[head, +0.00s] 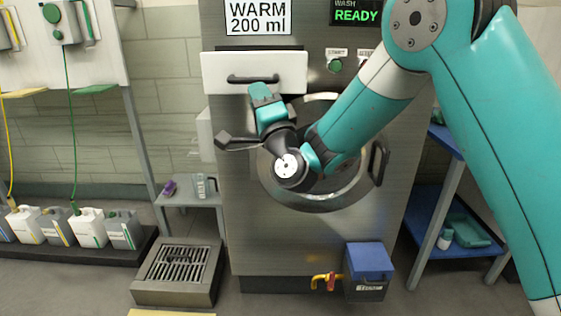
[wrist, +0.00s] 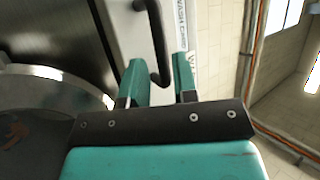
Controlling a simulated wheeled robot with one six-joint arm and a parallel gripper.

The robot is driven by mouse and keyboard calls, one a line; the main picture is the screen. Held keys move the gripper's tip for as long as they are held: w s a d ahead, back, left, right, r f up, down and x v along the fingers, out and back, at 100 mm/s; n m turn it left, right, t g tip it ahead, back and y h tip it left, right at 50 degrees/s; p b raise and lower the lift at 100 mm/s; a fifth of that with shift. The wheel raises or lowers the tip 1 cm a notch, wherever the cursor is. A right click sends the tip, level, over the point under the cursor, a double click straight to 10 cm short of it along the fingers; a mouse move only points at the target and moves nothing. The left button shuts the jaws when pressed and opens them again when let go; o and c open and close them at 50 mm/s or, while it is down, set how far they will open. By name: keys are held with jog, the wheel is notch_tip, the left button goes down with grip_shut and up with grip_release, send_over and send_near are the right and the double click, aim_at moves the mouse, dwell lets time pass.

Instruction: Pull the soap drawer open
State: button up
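The soap drawer has a white front (head: 222,68) near the top of the steel washing machine, with a dark bar handle (head: 238,78) across it. My gripper (head: 259,88) is at the handle's lower side in the head view and hides part of the front. In the wrist view the white drawer front (wrist: 128,28) is turned on its side. The black handle (wrist: 157,38) runs down with its curved end in the gap between the two teal fingers of my gripper (wrist: 158,72). The fingers are apart, with visible space beside the handle. I cannot tell whether they touch it.
The round machine door (head: 345,192) is below the drawer, partly behind my arm. A blue-lidded box (head: 369,262) with a red and yellow valve sits at the lower right. A small side table (head: 190,199) and a floor grate (head: 178,265) stand left. Jugs (head: 88,228) line the far left.

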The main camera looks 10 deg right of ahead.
jog(key=b+v, duration=0.6)
jog(key=v, duration=0.6)
